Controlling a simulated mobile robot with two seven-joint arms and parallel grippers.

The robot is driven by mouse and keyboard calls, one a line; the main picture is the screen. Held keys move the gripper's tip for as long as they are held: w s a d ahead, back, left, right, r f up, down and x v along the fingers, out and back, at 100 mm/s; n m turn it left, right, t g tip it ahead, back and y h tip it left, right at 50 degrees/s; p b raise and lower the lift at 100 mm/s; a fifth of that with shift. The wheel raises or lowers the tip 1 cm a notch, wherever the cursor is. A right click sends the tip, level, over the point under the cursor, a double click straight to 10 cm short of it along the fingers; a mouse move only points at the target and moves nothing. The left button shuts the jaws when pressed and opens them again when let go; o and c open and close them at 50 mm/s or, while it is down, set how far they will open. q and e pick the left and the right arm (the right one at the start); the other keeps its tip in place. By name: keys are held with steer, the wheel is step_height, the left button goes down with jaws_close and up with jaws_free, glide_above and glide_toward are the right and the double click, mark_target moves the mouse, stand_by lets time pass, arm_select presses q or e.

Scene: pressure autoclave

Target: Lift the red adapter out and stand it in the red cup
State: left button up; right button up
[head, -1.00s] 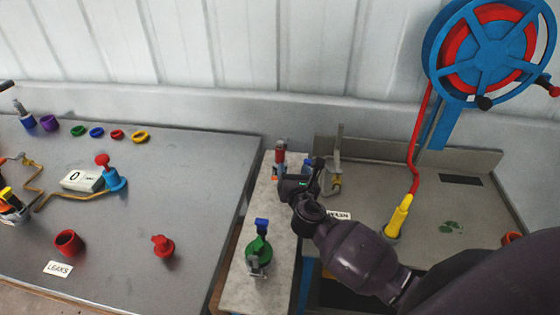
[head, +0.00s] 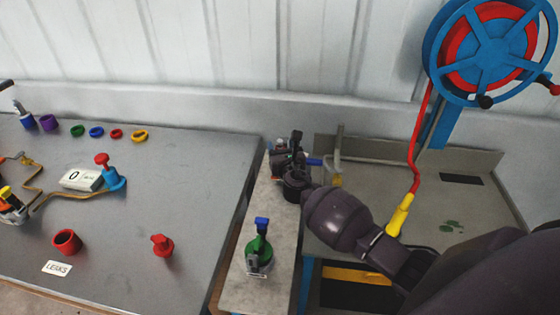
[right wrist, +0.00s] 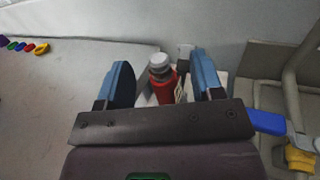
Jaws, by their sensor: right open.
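The red adapter (right wrist: 160,88), with a grey cap, stands upright between the fingers of my right gripper (right wrist: 161,76) in the right wrist view. The fingers are open, with visible gaps to it on both sides. In the head view my right gripper (head: 288,152) is over the far end of the narrow grey stand (head: 240,293) and hides most of the adapter and its seat. An open, tilted-looking red cup (head: 67,242) is on the left table behind the LEAKS label (head: 57,268). My left gripper is not in view.
A green bottle-like part (head: 258,250) with a blue top stands nearer on the stand. A red knobbed part (head: 162,246) and a red ring (head: 116,134) are on the left table. A yellow-ended hose (head: 399,216) and blue reel (head: 450,60) are at the right.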

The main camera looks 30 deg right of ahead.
steer(key=shift+x, duration=1.15)
steer(key=shift+c, duration=0.4)
jaws_close()
